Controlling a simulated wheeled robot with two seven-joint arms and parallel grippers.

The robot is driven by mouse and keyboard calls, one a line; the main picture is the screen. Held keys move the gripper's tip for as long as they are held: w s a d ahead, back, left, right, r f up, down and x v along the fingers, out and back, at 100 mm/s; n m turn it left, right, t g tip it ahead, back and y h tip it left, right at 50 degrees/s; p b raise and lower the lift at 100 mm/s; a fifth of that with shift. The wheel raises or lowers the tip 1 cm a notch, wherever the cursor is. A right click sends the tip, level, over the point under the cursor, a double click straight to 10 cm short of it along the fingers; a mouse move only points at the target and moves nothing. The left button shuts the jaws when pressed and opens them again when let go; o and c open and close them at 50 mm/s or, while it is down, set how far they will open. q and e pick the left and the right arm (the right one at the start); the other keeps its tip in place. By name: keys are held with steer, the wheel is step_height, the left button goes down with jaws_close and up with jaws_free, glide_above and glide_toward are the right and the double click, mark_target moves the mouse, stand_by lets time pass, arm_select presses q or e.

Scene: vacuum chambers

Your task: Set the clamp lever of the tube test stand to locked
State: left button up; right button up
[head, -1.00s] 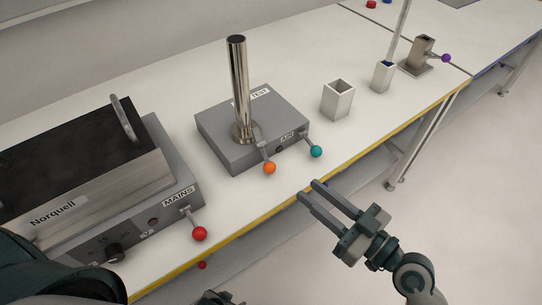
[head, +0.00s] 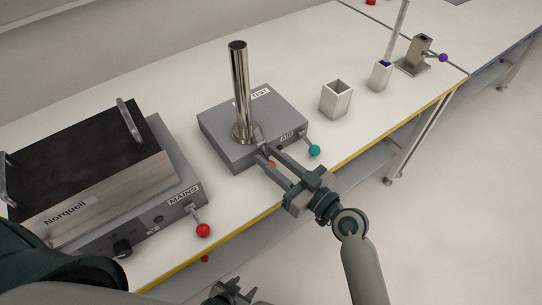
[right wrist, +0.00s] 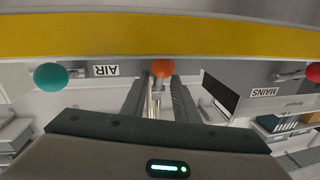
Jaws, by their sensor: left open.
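The tube test stand (head: 235,155) is a grey box with an upright shiny metal tube (head: 240,90) on it. The clamp lever's orange knob (head: 272,164) at the stand's front is mostly hidden by my right gripper (head: 262,154) in the head view. In the right wrist view the orange knob (right wrist: 163,68) shows between the fingertips of my right gripper (right wrist: 158,85). Its fingers are apart on either side of the lever; I cannot tell whether either touches it. My left gripper (head: 232,294) is open and empty at the bottom edge, away from the stand.
A teal-knobbed AIR lever (head: 314,150) sits just right of the orange one. A Norquell hotplate-like unit (head: 100,180) with a red-knobbed MAINS lever (head: 203,230) stands left. A square metal cup (head: 335,100) stands right. The yellow table edge (head: 350,155) runs in front.

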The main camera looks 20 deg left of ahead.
steer(key=shift+a, duration=0.1)
jaws_close()
stand_by(1.5)
